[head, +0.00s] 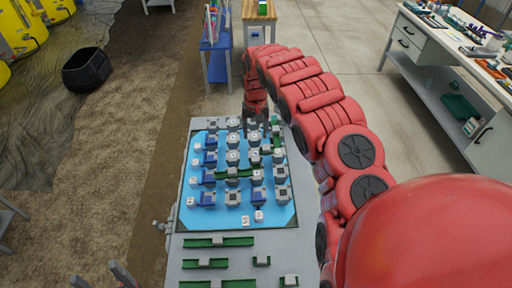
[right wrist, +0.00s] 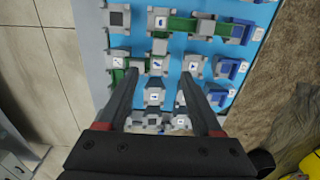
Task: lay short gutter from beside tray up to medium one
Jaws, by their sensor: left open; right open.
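A blue tray (head: 241,220) carries rows of grey and blue blocks. A green gutter (head: 233,173) lies crosswise among them and shows in the right wrist view (right wrist: 183,25). Another green piece (right wrist: 117,75) is near the tray's right edge. My left gripper (head: 102,276) is open at the lower left, off the table.
The grey table (head: 190,273) has bare room around the near gutters. My right arm hides the table's right side. A blue stand (head: 216,62) and a wooden-topped stand (head: 259,12) are beyond. A white workbench (head: 430,50) stands right; a black pot (head: 87,69) stands left.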

